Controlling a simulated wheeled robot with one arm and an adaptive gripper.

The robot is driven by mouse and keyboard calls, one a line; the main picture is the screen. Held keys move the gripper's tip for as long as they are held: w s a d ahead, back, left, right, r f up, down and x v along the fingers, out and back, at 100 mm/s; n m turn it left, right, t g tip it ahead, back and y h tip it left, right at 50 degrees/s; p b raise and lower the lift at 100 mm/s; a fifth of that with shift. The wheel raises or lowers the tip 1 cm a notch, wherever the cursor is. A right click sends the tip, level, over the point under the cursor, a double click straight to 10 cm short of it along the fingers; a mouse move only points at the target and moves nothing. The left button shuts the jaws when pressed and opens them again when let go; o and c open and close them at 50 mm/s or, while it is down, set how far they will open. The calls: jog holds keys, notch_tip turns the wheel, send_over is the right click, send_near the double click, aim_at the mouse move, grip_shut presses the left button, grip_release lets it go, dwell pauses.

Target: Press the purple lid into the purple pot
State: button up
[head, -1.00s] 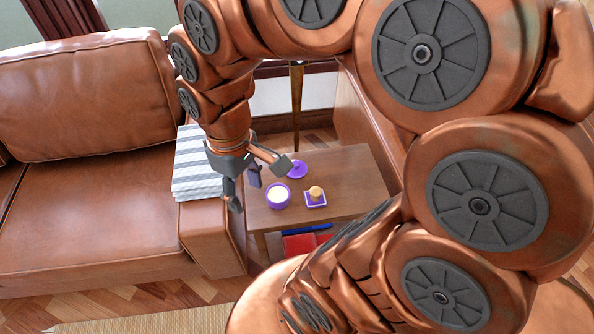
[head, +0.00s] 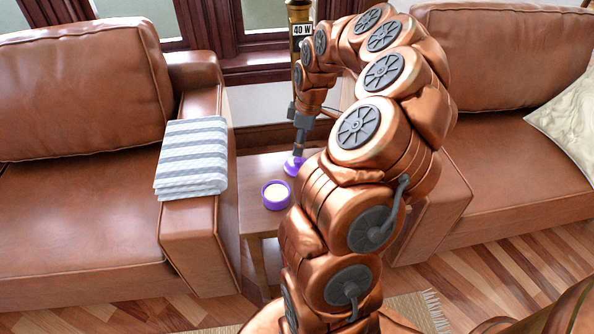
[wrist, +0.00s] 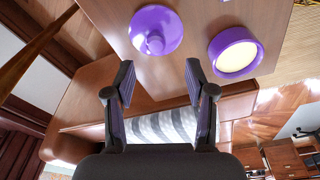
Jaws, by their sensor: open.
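The purple lid (head: 294,166), a round disc with a knob, lies on the small wooden table, behind the purple pot (head: 276,195). The pot is round and upright, with a pale inside showing. My gripper (head: 298,152) points down just above the lid in the head view. In the wrist view, the open fingers (wrist: 160,78) are empty. The lid (wrist: 157,30) lies beyond the fingertips, its knob towards me, and the pot (wrist: 235,54) is to its right. The lid and pot are apart. My arm hides part of the lid in the head view.
The wooden table (head: 252,178) stands between two brown leather sofas. A striped blanket (head: 192,157) lies on the left sofa's arm, close to the table. My arm covers the table's right side.

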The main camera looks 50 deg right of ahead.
aim_at(297, 159)
jog(key=shift+w+f+b, duration=0.1)
jog(key=shift+w+f, duration=0.1)
jog(key=shift+f, duration=1.1)
jog(key=shift+w+f+b, duration=0.15)
jog(key=shift+w+f, duration=0.05)
jog(key=shift+f, duration=1.05)
jog(key=shift+w+f+b, duration=0.1)
jog(key=shift+w+f, duration=0.1)
jog(key=shift+f, duration=1.1)
grip_shut()
